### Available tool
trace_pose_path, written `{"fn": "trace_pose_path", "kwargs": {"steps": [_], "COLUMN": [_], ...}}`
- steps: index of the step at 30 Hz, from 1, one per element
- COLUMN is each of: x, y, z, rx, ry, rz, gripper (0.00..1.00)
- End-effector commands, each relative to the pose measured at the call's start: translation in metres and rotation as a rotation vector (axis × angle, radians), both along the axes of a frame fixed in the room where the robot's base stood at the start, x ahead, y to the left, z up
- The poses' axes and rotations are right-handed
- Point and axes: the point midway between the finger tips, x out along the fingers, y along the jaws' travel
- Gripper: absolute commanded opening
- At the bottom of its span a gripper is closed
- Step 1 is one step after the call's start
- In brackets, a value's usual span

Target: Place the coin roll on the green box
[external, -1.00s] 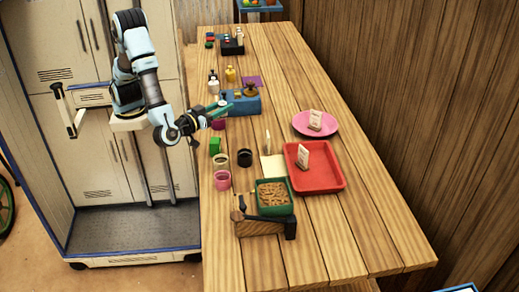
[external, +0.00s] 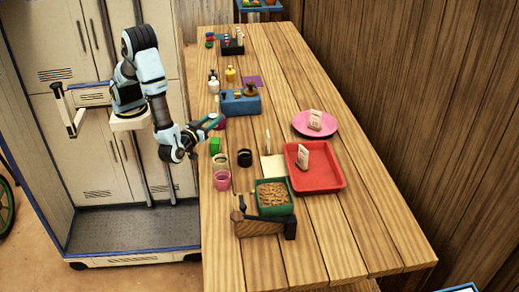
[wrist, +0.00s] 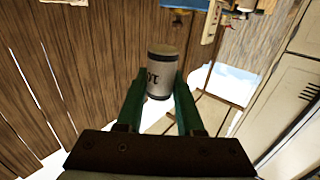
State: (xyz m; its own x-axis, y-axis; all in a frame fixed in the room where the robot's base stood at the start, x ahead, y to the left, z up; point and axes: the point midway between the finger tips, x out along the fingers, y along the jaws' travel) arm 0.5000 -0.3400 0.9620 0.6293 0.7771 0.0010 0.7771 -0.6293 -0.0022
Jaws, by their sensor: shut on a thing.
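My gripper (wrist: 158,95) has green fingers and is shut on a short cylinder, which I take to be the coin roll (wrist: 160,72). It has a pale label with dark lettering and a greyish top. In the external view my gripper (external: 214,122) is raised near the table's left edge, and the roll is too small to make out there.

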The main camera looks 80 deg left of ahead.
Motion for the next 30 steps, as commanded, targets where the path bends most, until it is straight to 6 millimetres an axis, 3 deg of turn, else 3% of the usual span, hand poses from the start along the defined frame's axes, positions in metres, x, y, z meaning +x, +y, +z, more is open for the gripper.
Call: {"fn": "trace_pose_path", "kwargs": {"steps": [12,26,27,30], "x": [0.000,0.000,0.000,0.000], "y": [0.000,0.000,0.000,0.000], "z": [-0.048,-0.057,-0.056,-0.056], "rx": [0.002,0.000,-0.001,-0.001], "ry": [0.000,-0.001,-0.001,-0.001], "rz": [0.000,0.000,0.000,0.000], "gripper": [0.00,0.00,0.40,0.52]}}
